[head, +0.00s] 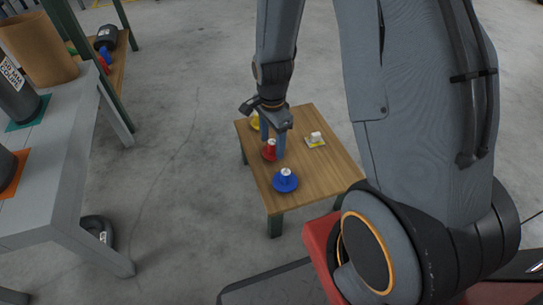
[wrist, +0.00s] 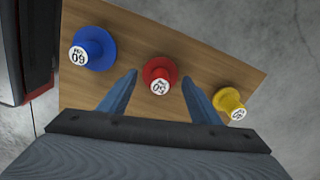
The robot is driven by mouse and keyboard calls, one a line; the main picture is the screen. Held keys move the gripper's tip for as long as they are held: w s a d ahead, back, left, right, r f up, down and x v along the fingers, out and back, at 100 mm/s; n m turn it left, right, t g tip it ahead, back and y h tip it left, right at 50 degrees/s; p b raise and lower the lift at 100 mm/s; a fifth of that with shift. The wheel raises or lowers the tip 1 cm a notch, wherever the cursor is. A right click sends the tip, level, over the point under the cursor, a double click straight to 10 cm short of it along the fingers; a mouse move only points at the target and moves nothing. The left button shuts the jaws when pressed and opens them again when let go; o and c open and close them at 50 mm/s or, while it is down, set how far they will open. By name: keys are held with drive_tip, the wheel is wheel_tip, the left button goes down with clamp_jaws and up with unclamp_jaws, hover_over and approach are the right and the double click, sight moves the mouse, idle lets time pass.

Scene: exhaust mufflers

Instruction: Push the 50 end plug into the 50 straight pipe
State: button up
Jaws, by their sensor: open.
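A red flanged plug (head: 269,151) stands on the small wooden table (head: 325,165); in the wrist view the red plug (wrist: 160,77) carries a white label that appears to read 50. My gripper (head: 272,134) points down over the table close to this plug. In the wrist view my gripper (wrist: 160,76) is open, with one blue finger on each side of the red plug and visible gaps to it. Nothing is held. I cannot identify the 50 straight pipe for sure in either view.
A blue plug (head: 285,181) and a yellow plug (wrist: 230,103) flank the red one. A grey bench (head: 62,150) at left bears dark and brown cylinders. Floor between bench and table is clear.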

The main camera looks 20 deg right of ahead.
sight(272, 143)
wheel_tip(272, 143, down, 2)
drive_tip(key=shift+f+b, duration=0.25)
drive_tip(key=shift+b, duration=0.25)
drive_tip(key=c, duration=0.8)
drive_tip(key=shift+r, duration=0.2)
wheel_tip(272, 143, up, 10)
drive_tip(key=p, duration=0.5)
drive_tip(key=shift+f, duration=0.1)
drive_tip(key=shift+s, duration=0.1)
